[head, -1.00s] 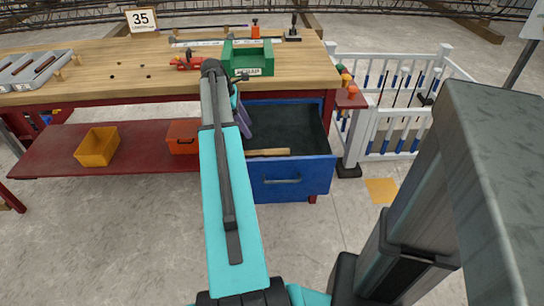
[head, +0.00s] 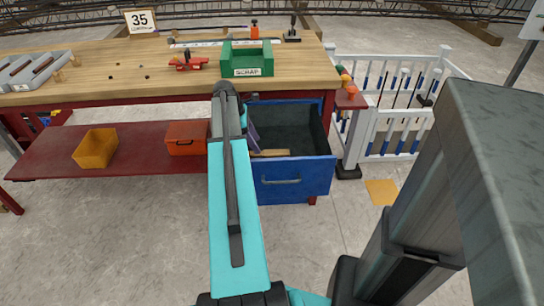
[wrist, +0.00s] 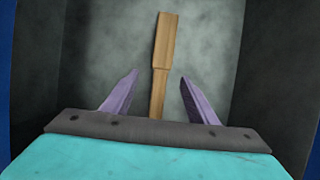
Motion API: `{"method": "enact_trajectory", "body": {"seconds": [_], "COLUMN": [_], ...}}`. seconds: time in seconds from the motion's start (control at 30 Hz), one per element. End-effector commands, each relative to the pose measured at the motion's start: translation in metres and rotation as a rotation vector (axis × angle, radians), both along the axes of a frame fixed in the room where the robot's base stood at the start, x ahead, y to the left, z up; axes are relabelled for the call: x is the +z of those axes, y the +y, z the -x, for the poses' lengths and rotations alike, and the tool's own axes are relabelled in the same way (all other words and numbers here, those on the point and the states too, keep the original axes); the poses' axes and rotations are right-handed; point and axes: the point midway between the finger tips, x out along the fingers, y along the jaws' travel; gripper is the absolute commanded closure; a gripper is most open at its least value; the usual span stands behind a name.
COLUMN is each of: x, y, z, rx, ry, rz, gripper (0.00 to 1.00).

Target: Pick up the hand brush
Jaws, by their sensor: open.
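The hand brush shows as a pale wooden handle (wrist: 165,45) lying in the open blue drawer (head: 292,180). Its far end points up in the wrist view; its near part passes out of sight behind my gripper's dark bar. In the head view, part of the wood (head: 272,153) shows near the drawer's front wall. My gripper (wrist: 159,77) is open, with its two purple fingers on either side of the handle and gaps on both sides. One purple finger (head: 253,138) shows inside the drawer in the head view; my arm hides the rest. I cannot tell the fingertips' height above the drawer floor.
The drawer walls surround my gripper. The wooden bench top (head: 110,68) is above, with a green scrap bin (head: 250,66) near its front edge. A yellow bin (head: 96,148) and an orange box (head: 187,138) stand on the red lower shelf. A white railing (head: 400,125) is at right.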

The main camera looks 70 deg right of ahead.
Motion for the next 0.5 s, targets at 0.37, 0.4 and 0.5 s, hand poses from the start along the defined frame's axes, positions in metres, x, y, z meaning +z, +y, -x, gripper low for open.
{"method": "enact_trajectory", "body": {"seconds": [0.37,0.4,0.5], "x": [-0.0018,-0.0031,-0.0092], "y": [0.0000,0.0000,-0.0004], "z": [0.0003,0.0008,0.0036], "rx": [0.001,0.001,0.001], "ry": [0.000,0.000,0.000], "rz": [0.000,0.000,-0.001], "gripper": [0.47,0.47,0.47]}}
